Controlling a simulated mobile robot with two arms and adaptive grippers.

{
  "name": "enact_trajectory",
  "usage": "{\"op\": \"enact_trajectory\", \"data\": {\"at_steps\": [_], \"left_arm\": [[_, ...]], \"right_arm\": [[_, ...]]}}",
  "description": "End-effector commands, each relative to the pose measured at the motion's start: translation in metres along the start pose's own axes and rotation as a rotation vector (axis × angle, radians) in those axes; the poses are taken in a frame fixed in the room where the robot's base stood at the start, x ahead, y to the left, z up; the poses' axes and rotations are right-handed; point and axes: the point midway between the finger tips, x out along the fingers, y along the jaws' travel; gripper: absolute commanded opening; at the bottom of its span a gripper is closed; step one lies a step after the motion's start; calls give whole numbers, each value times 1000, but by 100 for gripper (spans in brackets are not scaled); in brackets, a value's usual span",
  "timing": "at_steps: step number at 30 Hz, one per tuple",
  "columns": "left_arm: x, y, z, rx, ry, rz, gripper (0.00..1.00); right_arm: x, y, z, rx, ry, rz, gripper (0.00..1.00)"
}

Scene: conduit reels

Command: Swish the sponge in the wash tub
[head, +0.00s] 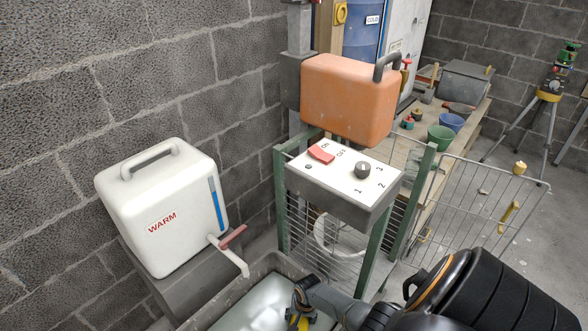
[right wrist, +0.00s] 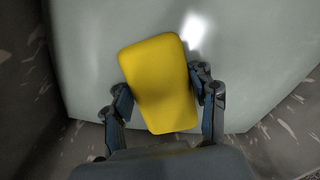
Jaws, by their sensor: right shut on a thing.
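The wash tub (head: 222,303) is a grey basin at the bottom of the head view, holding pale grey-green water (head: 252,306). My right gripper (head: 299,311) reaches into the tub from the right. In the right wrist view the yellow sponge (right wrist: 158,85) sits tilted between the two fingers of that gripper (right wrist: 165,100), which is shut on it. The sponge shows against the water, with a bright glint beside its upper right corner. I cannot tell how deep it sits. My left gripper is in no view.
A white WARM container (head: 160,205) with a spout stands left of the tub, the spout hanging over its rim. A switch box (head: 340,185) on a green frame and an orange container (head: 345,100) stand behind. A wire rack (head: 480,205) is at right.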

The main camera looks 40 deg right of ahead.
Motion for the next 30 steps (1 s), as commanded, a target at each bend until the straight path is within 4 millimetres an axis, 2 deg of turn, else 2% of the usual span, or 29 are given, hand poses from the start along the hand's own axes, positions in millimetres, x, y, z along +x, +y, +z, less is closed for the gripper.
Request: {"op": "enact_trajectory", "data": {"at_steps": [12, 18, 23, 30], "left_arm": [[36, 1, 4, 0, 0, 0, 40], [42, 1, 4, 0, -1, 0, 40], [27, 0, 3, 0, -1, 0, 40], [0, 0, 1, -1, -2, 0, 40]], "right_arm": [[12, -50, -33, 1, 2, -5, 22], [11, -62, -41, 1, 0, -1, 22], [4, -51, -34, 1, -2, 2, 22], [-2, -19, -12, 1, -2, 2, 22]]}}
